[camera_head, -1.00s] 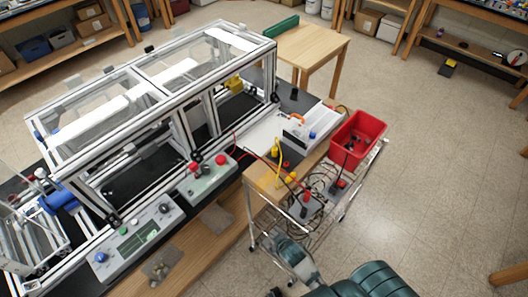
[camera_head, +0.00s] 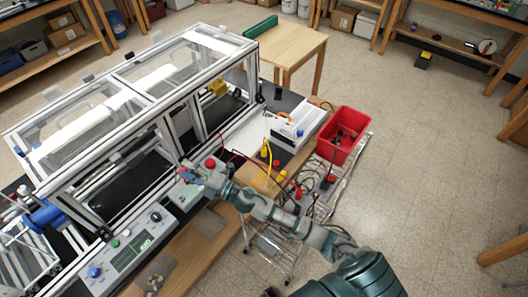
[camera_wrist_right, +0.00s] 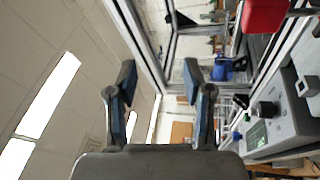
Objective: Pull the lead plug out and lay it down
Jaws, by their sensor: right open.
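A red lead (camera_head: 240,154) and black leads run from near the small grey control box to the wire cart. I cannot make out its plug or socket clearly. A red knob-like part (camera_head: 210,163) shows on the box beside my right gripper. My right gripper (camera_head: 185,173) is over the box, with my forearm crossing in front of the cart. In the right wrist view the gripper (camera_wrist_right: 160,82) has its fingers spread with nothing between them. A red part (camera_wrist_right: 265,14) is close by at the upper right there, outside the fingers. My left gripper is not in view.
The aluminium frame enclosure (camera_head: 128,105) stands close behind the gripper. A red bin (camera_head: 342,138) stands on the cart, with several leads beside it. A grey panel with knobs (camera_head: 128,240) is at the lower left. A small wooden table (camera_head: 285,45) stands behind.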

